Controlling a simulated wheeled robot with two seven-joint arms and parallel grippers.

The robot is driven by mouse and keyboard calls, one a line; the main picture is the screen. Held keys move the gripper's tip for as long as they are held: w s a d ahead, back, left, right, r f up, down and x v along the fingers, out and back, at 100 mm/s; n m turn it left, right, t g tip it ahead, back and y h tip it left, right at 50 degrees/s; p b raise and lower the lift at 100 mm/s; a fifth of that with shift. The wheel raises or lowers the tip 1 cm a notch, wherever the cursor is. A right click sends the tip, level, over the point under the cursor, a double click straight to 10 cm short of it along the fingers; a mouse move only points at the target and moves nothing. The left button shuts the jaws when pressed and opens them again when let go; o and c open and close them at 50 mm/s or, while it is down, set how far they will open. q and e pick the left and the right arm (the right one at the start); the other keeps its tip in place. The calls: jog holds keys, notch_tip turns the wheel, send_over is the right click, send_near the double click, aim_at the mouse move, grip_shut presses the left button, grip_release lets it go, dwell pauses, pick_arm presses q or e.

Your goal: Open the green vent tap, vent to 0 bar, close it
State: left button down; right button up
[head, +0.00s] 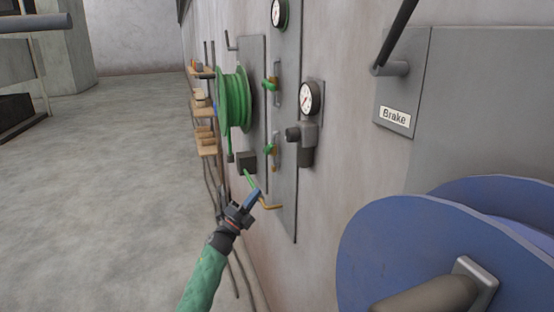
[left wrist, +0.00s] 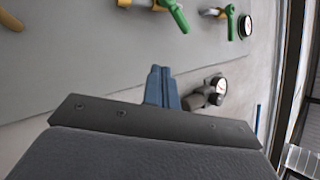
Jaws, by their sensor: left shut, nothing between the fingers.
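Two green-handled taps sit one above the other on a narrow grey wall panel: the upper tap (head: 270,85) and the lower tap (head: 270,150). Both show in the left wrist view, as one green handle (left wrist: 176,16) and another (left wrist: 231,22). I cannot tell which is the vent tap. A round gauge (head: 279,12) is at the panel's top; its reading is too small to tell. My left gripper (head: 257,194) is shut and empty, below the lower tap in the picture. Its blue fingers (left wrist: 161,88) point at the panel, apart from both handles. My right gripper is out of view.
A regulator with a second gauge (head: 310,98) is right of the panel. A bent brass pipe (head: 270,205) sticks out low, close to my left fingers. A green hose reel (head: 235,100) is left, a blue spool (head: 385,250) lower right.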

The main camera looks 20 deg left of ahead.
aim_at(268, 148)
pick_arm(q)
jog(key=shift+w+a+r+m+t+y, duration=0.15)
jog(key=shift+m+y, duration=0.15)
jog(key=shift+m, duration=1.5)
jog(key=shift+w+r+m+t+y, duration=0.15)
jog(key=shift+m+y, duration=0.15)
jog(key=shift+m, duration=1.5)
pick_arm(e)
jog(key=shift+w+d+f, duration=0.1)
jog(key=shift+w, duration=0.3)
